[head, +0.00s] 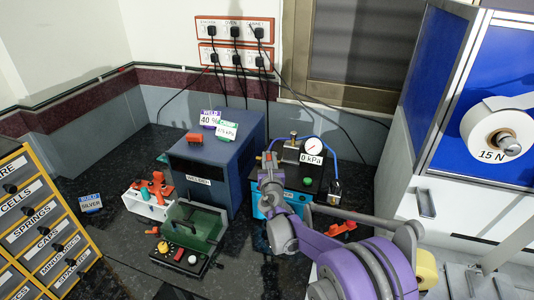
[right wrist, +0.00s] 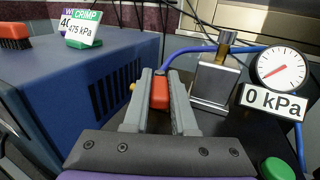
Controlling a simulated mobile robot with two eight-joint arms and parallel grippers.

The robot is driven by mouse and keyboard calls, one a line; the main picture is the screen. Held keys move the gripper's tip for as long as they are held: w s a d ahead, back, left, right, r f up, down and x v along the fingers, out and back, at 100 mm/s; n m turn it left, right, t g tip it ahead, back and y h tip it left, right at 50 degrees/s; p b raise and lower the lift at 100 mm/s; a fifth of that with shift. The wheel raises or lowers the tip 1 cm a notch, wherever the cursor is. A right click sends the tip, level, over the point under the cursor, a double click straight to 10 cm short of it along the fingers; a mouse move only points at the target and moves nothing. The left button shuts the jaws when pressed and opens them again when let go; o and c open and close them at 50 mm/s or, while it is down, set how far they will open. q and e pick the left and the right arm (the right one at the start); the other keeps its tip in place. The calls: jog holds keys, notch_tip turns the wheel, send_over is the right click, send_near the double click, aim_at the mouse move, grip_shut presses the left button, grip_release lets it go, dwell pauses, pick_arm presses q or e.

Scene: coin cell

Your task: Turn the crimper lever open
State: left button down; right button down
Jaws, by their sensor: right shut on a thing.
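The crimper (head: 258,212) is a blue and black box at the middle of the bench, with a round gauge (head: 314,146) on top. The gauge also shows in the right wrist view (right wrist: 281,68), above a sign reading 0 kPa. My right gripper (head: 268,163) is at the crimper's left side. In the right wrist view its grey fingers (right wrist: 161,100) are shut on the red lever handle (right wrist: 160,91), which stands upright between them. The lever's lower end is hidden by the gripper. My left gripper is not in view.
A dark blue vented cabinet (head: 215,165) stands close to the left of the crimper. A green button (right wrist: 276,169) and a metal block (right wrist: 213,82) with blue hose are on the crimper's right. A green tray device (head: 195,228) is in front-left.

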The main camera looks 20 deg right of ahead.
jog(key=shift+w+d+r+y, duration=0.1)
jog(key=shift+r+y, duration=0.05)
jog(key=shift+y, duration=0.15)
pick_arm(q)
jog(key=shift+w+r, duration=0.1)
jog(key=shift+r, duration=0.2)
pick_arm(e)
jog(key=c, duration=0.7)
grip_release()
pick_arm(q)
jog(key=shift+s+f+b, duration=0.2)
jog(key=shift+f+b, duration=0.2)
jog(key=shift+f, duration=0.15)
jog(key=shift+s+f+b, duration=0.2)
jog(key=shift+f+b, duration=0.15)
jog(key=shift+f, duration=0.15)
pick_arm(e)
jog(key=s, duration=0.3)
jog(key=s+a, duration=0.1)
jog(key=s, duration=0.3)
jog(key=s+a, duration=0.1)
jog(key=s, duration=0.3)
jog(key=shift+a, duration=0.1)
